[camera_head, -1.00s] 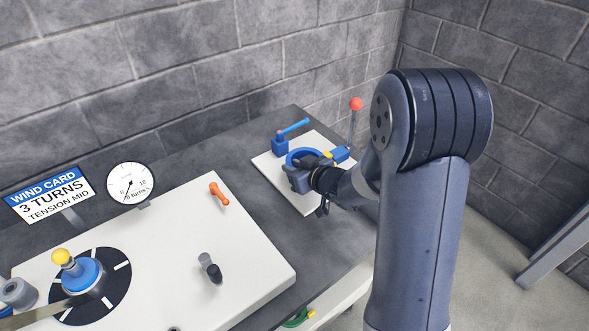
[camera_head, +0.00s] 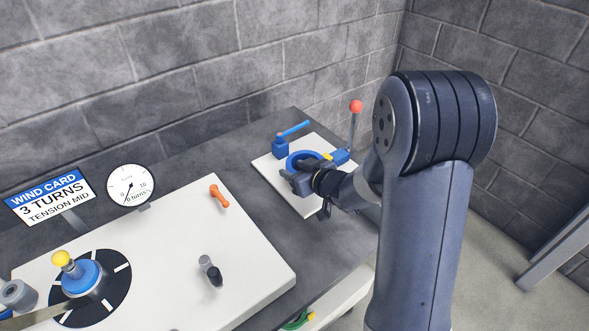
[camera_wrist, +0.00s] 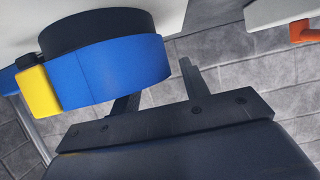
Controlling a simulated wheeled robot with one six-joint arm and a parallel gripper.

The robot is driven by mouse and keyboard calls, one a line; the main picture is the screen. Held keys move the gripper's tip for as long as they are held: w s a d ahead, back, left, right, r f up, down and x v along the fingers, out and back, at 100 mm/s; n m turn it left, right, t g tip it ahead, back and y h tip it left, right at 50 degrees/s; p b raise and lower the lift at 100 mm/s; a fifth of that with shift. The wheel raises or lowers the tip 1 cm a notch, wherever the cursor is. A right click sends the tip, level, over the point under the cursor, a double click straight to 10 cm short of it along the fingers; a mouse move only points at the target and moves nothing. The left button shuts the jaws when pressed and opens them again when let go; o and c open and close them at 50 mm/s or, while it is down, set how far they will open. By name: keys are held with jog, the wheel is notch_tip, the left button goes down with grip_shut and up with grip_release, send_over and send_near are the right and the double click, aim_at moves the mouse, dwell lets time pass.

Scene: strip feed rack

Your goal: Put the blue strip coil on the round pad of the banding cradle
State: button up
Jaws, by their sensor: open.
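The blue strip coil (camera_head: 296,157) is a ring lying on the banding cradle's white plate (camera_head: 268,173). In the wrist view the coil (camera_wrist: 115,65) sits around or against a black round piece (camera_wrist: 100,28), probably the pad; full seating is hard to tell. A yellow block (camera_wrist: 39,91) is beside the coil. My gripper (camera_head: 303,176) is at the coil's near side in the head view and hides part of it. In the wrist view my gripper (camera_wrist: 160,90) is open; one finger is close to the coil's wall, contact unclear, the other stands clear to the right.
The white winding board (camera_head: 170,250) at left carries an orange handle (camera_head: 218,196), a grey-black peg (camera_head: 211,270) and a yellow-knobbed blue hub (camera_head: 81,278). Brick walls stand behind.

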jog(key=p+v, duration=0.1)
jog(key=v, duration=1)
jog(key=shift+s+d, duration=0.15)
jog(key=shift+s, duration=0.05)
jog(key=shift+c, duration=0.2)
dwell(0.5)
